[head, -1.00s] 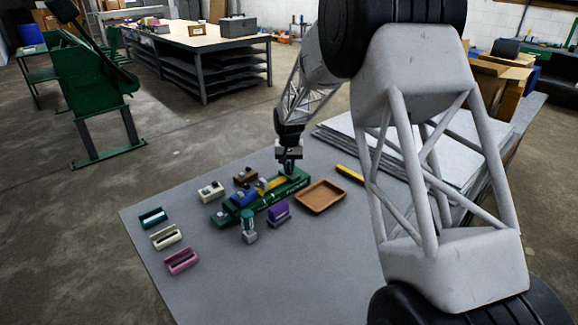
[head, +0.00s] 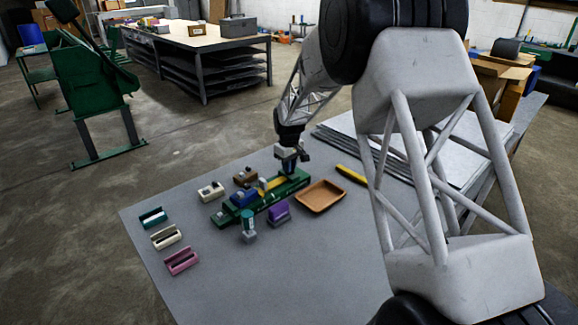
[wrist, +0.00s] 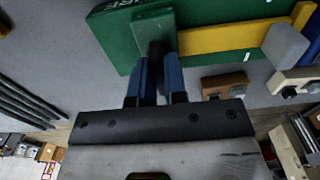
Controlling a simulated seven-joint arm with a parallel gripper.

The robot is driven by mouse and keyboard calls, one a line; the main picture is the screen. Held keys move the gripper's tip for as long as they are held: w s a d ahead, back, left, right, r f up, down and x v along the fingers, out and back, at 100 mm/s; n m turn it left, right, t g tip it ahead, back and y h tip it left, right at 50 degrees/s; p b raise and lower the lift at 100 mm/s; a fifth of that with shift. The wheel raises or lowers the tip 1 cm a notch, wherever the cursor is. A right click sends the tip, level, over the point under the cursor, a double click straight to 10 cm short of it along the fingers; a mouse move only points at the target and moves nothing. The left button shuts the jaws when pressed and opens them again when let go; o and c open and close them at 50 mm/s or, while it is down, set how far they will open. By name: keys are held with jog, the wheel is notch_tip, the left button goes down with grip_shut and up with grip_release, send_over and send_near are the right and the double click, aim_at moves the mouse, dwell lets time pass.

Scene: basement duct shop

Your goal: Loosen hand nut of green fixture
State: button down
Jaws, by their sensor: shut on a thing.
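The green fixture (head: 258,206) lies on the grey table, a long base with a yellow strip and a blue block on it. In the wrist view its green body (wrist: 112,38) fills the top middle, with the yellow strip (wrist: 225,39) running right. My gripper (head: 291,166) is at the fixture's far right end. In the wrist view my gripper's blue fingers (wrist: 158,78) are shut on a dark round hand nut (wrist: 158,50) beside a raised green block. The fingers hide part of the nut.
Around the fixture are a brown block (head: 245,176), a cream block (head: 211,191), a purple block (head: 278,213) and a teal-topped part (head: 248,226). A brown tray (head: 320,196) lies right of it, near a yellow-handled tool (head: 351,174).

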dwell(0.4)
jog(key=c, duration=1.2)
grip_release()
jog(key=shift+o, duration=0.2)
jog(key=shift+r, duration=0.15)
jog(key=shift+r, duration=3.75)
jog(key=shift+r, duration=0.1)
